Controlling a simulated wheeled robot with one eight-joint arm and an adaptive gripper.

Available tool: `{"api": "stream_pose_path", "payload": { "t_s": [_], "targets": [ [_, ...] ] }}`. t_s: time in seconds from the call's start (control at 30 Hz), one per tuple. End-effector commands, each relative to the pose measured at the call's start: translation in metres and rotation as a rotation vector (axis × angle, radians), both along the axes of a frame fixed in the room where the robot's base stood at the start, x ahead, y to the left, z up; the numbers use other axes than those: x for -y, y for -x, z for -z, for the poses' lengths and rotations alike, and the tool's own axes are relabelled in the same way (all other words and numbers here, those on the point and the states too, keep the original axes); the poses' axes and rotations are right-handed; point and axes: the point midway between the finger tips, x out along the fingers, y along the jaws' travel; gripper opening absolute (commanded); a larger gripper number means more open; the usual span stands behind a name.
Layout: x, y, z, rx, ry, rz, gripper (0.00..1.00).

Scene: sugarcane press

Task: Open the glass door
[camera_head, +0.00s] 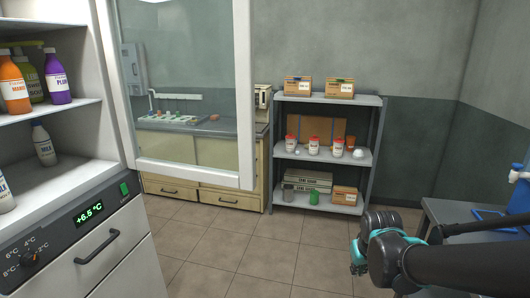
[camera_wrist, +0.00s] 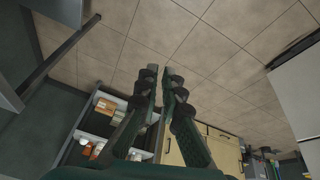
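The glass door (camera_head: 244,90) is a clear pane in a white frame, at the upper left of the head view. It stands swung out from the right edge of the white fridge (camera_head: 110,262), so the shelves show with no glass in front of them. My gripper (camera_head: 358,256) is at the lower right of the head view, well apart from the door and low over the floor. In the wrist view its two fingers (camera_wrist: 162,70) point away with their tips close together. I see nothing held between them; whether they fully meet is unclear.
Bottles, such as the purple one (camera_head: 56,76), stand on the fridge shelves. A grey rack (camera_head: 371,140) with boxes and jars stands at the back wall. A cream cabinet (camera_head: 232,200) stands behind the door. A grey table (camera_head: 440,208) is at the right. The tiled floor (camera_head: 275,245) between is clear.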

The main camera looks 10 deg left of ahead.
Motion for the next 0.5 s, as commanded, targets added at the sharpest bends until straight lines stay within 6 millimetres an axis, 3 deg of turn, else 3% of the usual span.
{"api": "stream_pose_path", "payload": {
  "t_s": [0.2, 0.37, 0.5],
  "targets": [
    [-0.052, -0.049, -0.050, -0.029, 0.235, -0.486, 0.00],
    [-0.102, -0.076, -0.092, -0.044, 0.423, -0.846, 0.00],
    [-0.152, -0.090, -0.132, -0.053, 0.592, -1.153, 0.00]
  ]
}}
